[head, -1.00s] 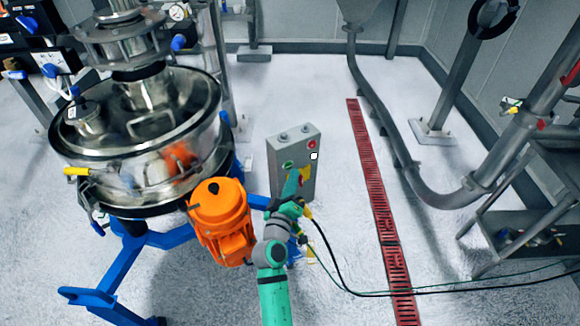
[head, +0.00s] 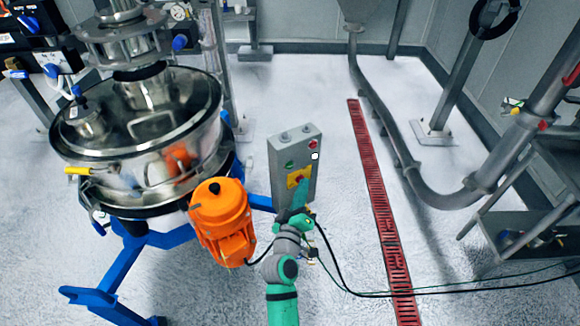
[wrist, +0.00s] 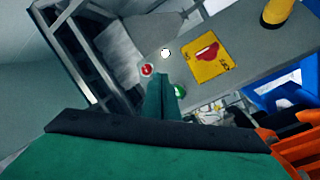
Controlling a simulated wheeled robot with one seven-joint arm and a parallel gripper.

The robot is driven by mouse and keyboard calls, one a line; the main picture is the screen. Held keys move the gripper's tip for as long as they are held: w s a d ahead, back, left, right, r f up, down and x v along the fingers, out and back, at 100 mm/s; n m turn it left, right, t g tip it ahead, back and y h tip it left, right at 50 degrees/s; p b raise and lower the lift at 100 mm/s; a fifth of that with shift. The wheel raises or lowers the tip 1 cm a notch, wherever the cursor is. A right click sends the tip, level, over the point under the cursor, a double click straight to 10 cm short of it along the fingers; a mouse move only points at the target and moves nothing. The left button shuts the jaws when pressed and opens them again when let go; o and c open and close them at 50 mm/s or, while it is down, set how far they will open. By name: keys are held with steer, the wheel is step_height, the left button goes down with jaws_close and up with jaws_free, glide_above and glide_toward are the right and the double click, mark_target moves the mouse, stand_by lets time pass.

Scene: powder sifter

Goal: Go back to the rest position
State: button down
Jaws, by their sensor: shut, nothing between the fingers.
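My gripper (head: 303,188) is shut and empty, a green narrow fingertip pointing up in front of the lower part of a grey control box (head: 282,160). In the wrist view the shut fingers (wrist: 163,92) lie over the box face (wrist: 185,58). The box carries a red button (head: 311,144), a green button (head: 290,164) and a yellow plate (head: 296,180) with a red switch. In the wrist view the yellow plate (wrist: 221,66) is to the right of the fingers. The fingertips partly cover the green button (wrist: 180,90) there. I cannot tell whether the fingers touch the box.
A steel sifter (head: 120,165) on a blue frame (head: 120,275) stands at the left, with an orange motor (head: 222,225) close to my arm. A black cable (head: 400,297) runs right across the floor.

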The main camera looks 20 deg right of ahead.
steer(key=shift+s+d, duration=0.1)
steer(key=shift+f, duration=0.1)
steer(key=s+a+f+y, duration=0.3)
steer(key=s+a+f, duration=0.35)
steer(key=s, duration=0.35)
steer(key=s+a+f+y, duration=0.3)
steer(key=s+a+f, duration=0.3)
steer(key=s, duration=0.4)
steer(key=s+a+r+m+y, duration=0.1)
steer(key=s+a+r, duration=0.1)
steer(key=s, duration=0.5)
steer(key=s+a+r+m+y, duration=0.1)
steer(key=s+a+r, duration=0.1)
steer(key=s, duration=0.6)
steer(key=s+a+r+m+y, duration=0.1)
steer(key=s+a+r, duration=0.1)
steer(key=s, duration=0.6)
steer(key=shift+a+m+g, duration=0.35)
steer(key=shift+m+g, duration=0.05)
steer(key=shift+w+r, duration=0.1)
steer(key=shift+w, duration=0.05)
